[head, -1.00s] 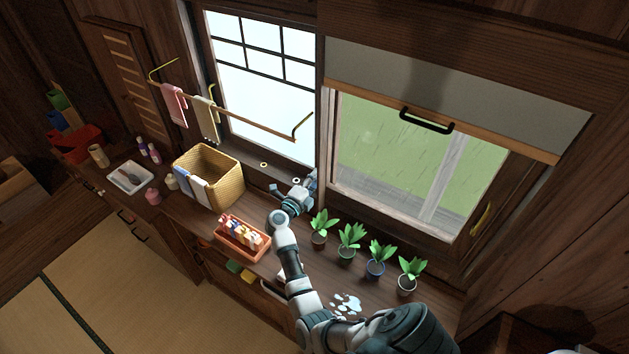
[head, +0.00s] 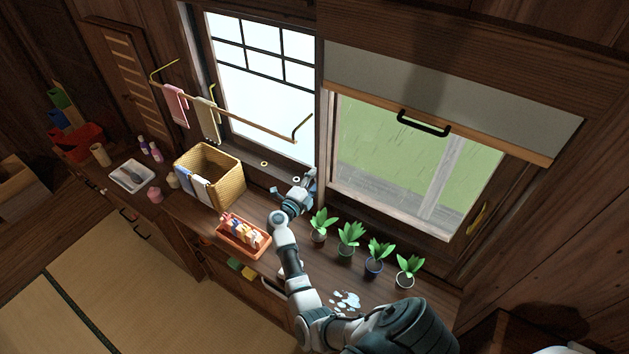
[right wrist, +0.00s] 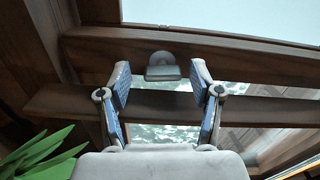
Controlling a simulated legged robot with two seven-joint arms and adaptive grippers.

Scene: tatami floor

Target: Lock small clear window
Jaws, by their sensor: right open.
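In the head view a window with a dark grid and bright white panes (head: 255,75) stands at centre left. Right of it is a window with clear glass (head: 400,150) showing green outside. My right gripper (head: 305,183) is near the sill by the post between them. In the right wrist view a small grey latch-like fitting (right wrist: 162,66) sits on the wooden frame rail. The open fingers of my right gripper (right wrist: 161,80) stand either side of it, seemingly empty; contact cannot be told. My left gripper is not in view.
Several potted plants (head: 350,238) line the counter right of my arm; leaves (right wrist: 40,155) show in the wrist view. A wicker basket (head: 228,180) and an orange tray (head: 240,240) stand left. A towel rail (head: 240,118) crosses the gridded window. A shade (head: 460,90) hangs above the clear glass.

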